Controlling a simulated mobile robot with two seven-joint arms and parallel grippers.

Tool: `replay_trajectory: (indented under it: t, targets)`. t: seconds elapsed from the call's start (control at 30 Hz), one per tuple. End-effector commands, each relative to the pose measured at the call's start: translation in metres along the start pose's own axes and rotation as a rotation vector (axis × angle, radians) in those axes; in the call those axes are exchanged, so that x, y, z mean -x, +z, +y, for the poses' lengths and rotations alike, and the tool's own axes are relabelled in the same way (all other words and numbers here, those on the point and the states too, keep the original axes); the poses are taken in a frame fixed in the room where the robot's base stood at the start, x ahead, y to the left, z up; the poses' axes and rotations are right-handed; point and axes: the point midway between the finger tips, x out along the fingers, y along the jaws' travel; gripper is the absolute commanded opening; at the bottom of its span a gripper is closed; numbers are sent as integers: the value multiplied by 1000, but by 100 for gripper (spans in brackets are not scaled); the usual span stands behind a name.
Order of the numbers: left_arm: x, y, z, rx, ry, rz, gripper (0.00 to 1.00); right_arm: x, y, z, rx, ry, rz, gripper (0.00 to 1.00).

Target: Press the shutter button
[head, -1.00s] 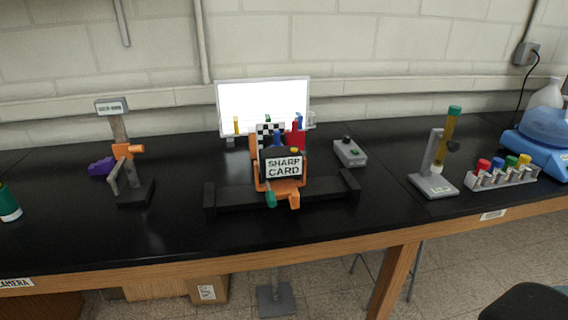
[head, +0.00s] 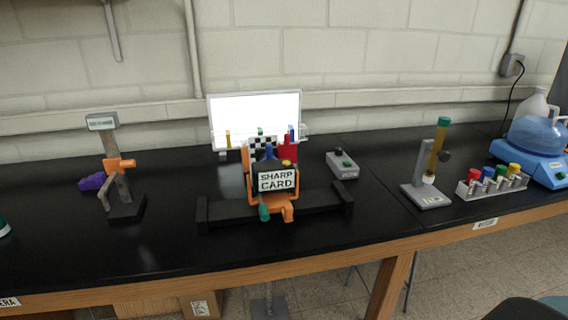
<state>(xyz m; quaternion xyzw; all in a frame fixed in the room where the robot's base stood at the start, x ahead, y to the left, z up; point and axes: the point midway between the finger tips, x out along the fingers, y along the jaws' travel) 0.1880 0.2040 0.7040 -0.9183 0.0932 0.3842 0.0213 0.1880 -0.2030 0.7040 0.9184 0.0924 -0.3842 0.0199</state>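A small grey box (head: 342,164) stands on the black bench right of the middle. It has a dark knob on top and a small green spot on its face. Left of it stands an orange and black device (head: 277,195) with a white "SHARP CARD" label (head: 277,180) on its front. A small yellow part (head: 287,163) sits on top of this device. I cannot tell from the picture which of these is the shutter button. Neither of my grippers is in view.
A bright white panel (head: 255,108) stands behind the device, and a black rail (head: 322,199) runs under it. An orange-clamped stand (head: 120,164) is on the left. A tube stand (head: 427,194), a rack of coloured caps (head: 494,184) and a blue machine (head: 538,152) are on the right.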

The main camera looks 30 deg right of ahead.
Motion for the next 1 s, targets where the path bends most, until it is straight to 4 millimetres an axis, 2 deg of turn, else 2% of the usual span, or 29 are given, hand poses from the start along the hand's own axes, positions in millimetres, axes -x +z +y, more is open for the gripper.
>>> replay_trajectory:
  t: [0.37,0.67,1.0]
  targets:
    - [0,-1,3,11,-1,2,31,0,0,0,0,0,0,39]
    - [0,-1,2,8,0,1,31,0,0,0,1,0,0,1]
    - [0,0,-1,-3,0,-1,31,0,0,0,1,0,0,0]
